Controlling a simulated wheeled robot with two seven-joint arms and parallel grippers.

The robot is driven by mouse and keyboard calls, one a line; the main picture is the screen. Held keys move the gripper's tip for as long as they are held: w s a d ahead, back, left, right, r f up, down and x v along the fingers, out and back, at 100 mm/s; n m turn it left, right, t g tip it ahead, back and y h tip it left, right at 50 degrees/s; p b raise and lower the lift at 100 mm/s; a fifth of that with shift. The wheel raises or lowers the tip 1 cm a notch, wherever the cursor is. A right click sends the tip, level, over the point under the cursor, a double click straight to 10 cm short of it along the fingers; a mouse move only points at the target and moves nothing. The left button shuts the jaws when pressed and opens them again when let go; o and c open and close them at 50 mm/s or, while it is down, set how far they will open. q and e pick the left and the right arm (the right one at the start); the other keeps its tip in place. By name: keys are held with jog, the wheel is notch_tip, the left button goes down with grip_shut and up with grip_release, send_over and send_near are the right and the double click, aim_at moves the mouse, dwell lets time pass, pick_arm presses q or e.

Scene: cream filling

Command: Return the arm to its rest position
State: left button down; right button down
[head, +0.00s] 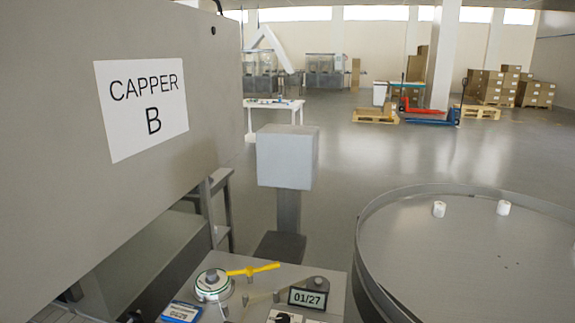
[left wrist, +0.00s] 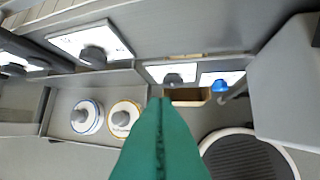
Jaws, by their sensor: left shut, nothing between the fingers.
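My left gripper (left wrist: 160,103) shows in the left wrist view as two green fingers pressed together, with a thin seam between them and nothing held. Its fingers come up from the bottom middle of that view. Neither gripper shows in the head view. My right gripper is in neither view.
A large grey machine with a "CAPPER B" sign (head: 141,105) fills the head view's left. A control panel with a yellow lever (head: 253,269) stands below. A round table (head: 440,250) carries two white caps at right. The left wrist view shows knobs (left wrist: 93,55) and two ringed discs (left wrist: 125,118).

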pick_arm(q)
jog(key=s+n+g+h, duration=0.1)
jog(key=s+g, duration=0.2)
jog(key=s, duration=0.4)
jog(key=s+f+g, duration=0.1)
jog(key=s+f, duration=0.2)
jog(key=f, duration=2.7)
jog(key=s+a+f+g, duration=0.1)
jog(key=s+a+f, duration=0.1)
jog(key=s+f, duration=1.2)
jog(key=shift+s+b, duration=0.45)
jog(key=shift+s, duration=0.15)
